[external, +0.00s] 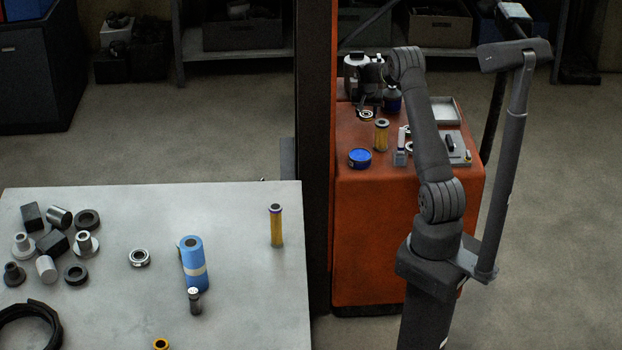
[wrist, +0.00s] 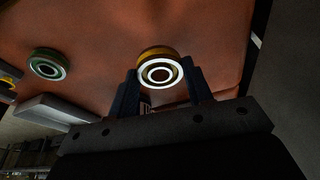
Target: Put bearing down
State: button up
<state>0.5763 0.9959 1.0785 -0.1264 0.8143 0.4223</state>
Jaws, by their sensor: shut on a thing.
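A metal ring bearing (wrist: 160,72) with a dark centre sits between the two dark fingertips of my gripper (wrist: 163,86) in the wrist view. My gripper is shut on it. In the external view my gripper (external: 368,102) points down at the back left of the orange cart top (external: 353,190), with the held bearing (external: 366,114) at its tips. I cannot tell whether the bearing touches the cart top. Another bearing (wrist: 47,64) lies on the orange surface to the left in the wrist view.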

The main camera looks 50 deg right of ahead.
aim_at(366, 116)
jog(key=shift+f, duration=1.95)
jog(key=shift+f, duration=0.2)
jog(key=o, duration=1.1)
jog(key=v, duration=1.2)
jog(key=shift+r, duration=0.2)
